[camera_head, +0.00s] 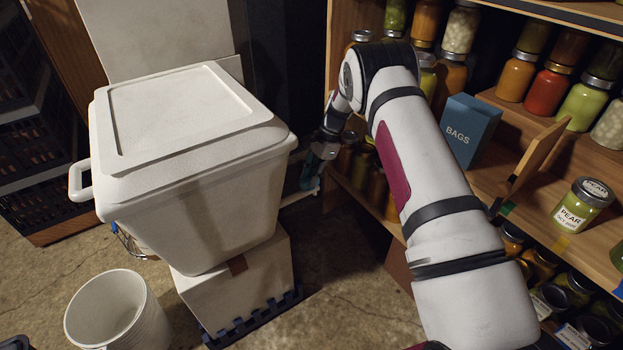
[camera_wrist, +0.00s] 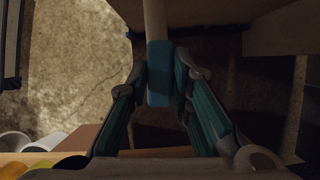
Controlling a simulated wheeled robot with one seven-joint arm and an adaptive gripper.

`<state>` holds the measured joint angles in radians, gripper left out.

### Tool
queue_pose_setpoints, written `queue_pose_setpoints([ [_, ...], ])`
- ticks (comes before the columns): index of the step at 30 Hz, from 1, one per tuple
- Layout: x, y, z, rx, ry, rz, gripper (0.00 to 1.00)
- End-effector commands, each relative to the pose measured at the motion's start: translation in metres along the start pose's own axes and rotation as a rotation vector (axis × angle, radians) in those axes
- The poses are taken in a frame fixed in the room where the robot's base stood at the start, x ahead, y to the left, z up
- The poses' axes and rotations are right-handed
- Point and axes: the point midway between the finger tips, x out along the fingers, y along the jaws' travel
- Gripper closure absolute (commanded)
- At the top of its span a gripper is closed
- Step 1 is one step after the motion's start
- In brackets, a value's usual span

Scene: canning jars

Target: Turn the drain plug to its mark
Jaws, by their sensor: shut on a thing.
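The white cooler (camera_head: 190,190) stands with its lid on, on a white box. My gripper (camera_head: 311,178) is beside the cooler's right side, pointing down. In the wrist view my gripper (camera_wrist: 159,82) is shut on a blue block (camera_wrist: 159,88) between its fingertips. A pale bar (camera_wrist: 154,20) runs from the block towards the top of the picture. The block seems to be the drain plug's grip, but I cannot see a plug on the cooler in the head view. I cannot make out any mark, nor how far the plug is turned.
A white bucket (camera_head: 115,310) stands on the floor at the lower left. The white box (camera_head: 240,280) under the cooler rests on a dark blue pallet. Shelves of jars, with a blue BAGS box (camera_head: 466,130), stand right of my arm. Dark crates are at the left.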

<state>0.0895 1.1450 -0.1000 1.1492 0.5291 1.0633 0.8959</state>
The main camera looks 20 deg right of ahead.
Motion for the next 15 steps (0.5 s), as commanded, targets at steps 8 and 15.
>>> queue_pose_setpoints([
  [8,0.0013,0.0001,-0.0014,-0.079,0.0,0.035,1.0],
  [15,0.0011,0.0003,-0.0014,-0.096,0.001,0.042,1.0],
])
